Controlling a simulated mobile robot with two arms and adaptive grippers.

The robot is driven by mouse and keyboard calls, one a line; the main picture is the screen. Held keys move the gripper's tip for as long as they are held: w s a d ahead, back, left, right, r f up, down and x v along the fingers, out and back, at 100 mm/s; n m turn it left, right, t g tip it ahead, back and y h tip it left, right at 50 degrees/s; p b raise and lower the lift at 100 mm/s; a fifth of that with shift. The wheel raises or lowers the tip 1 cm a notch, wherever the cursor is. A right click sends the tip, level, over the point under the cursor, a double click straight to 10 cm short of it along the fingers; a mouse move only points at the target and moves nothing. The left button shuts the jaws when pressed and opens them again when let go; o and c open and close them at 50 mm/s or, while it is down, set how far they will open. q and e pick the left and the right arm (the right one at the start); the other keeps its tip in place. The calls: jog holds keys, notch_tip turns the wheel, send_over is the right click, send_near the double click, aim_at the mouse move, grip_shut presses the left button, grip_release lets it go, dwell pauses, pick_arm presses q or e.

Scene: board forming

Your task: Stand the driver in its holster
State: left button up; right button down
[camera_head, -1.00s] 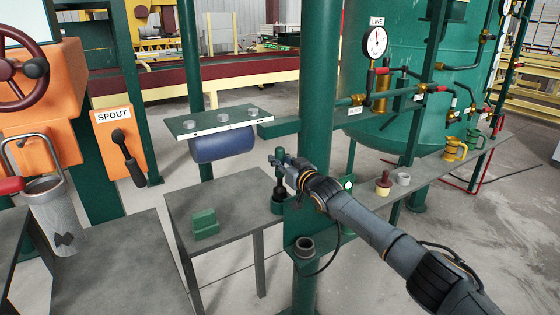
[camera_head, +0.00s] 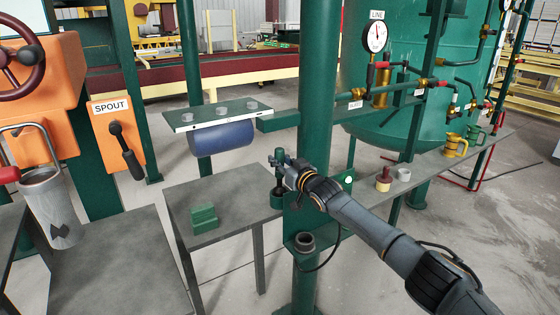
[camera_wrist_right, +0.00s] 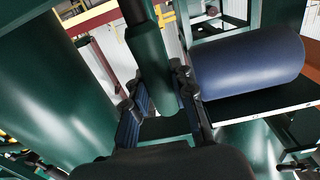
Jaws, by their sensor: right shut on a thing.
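The driver (camera_head: 279,155) is a dark green and black upright tool with a wider lower end. My right gripper (camera_head: 283,168) is shut on it and holds it nearly upright beside the green post, by the right edge of the grey table. In the right wrist view the driver (camera_wrist_right: 148,55) is a green cylinder between the two fingers of my right gripper (camera_wrist_right: 163,115). A dark round cup (camera_head: 304,241), which looks like the holster, sits on a green bracket on the post, below and right of the driver. It looks empty. My left gripper is not in view.
The green post (camera_head: 318,100) stands close beside my right gripper. A green block (camera_head: 204,217) lies on the grey table (camera_head: 235,205). A shelf with a blue roll (camera_head: 222,140) under it is behind. A red-topped item (camera_head: 383,178) and a grey cup (camera_head: 404,175) stand on the right ledge.

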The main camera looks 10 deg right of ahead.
aim_at(280, 177)
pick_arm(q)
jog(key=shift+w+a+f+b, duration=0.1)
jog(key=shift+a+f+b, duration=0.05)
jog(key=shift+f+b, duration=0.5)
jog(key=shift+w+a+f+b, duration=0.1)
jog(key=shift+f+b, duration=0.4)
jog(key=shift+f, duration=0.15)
pick_arm(e)
jog(key=shift+f, duration=1.6)
jog(key=c, duration=1)
grip_release()
jog(key=shift+c, duration=0.2)
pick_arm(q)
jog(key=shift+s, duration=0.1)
pick_arm(e)
jog(key=shift+f, duration=0.1)
jog(key=shift+s+d+f, duration=0.1)
jog(key=shift+s, duration=0.55)
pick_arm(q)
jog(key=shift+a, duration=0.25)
pick_arm(e)
jog(key=v, duration=0.6)
jog(key=shift+s+d+r, duration=0.15)
jog(key=shift+s+r, duration=0.05)
jog(key=shift+s, duration=0.15)
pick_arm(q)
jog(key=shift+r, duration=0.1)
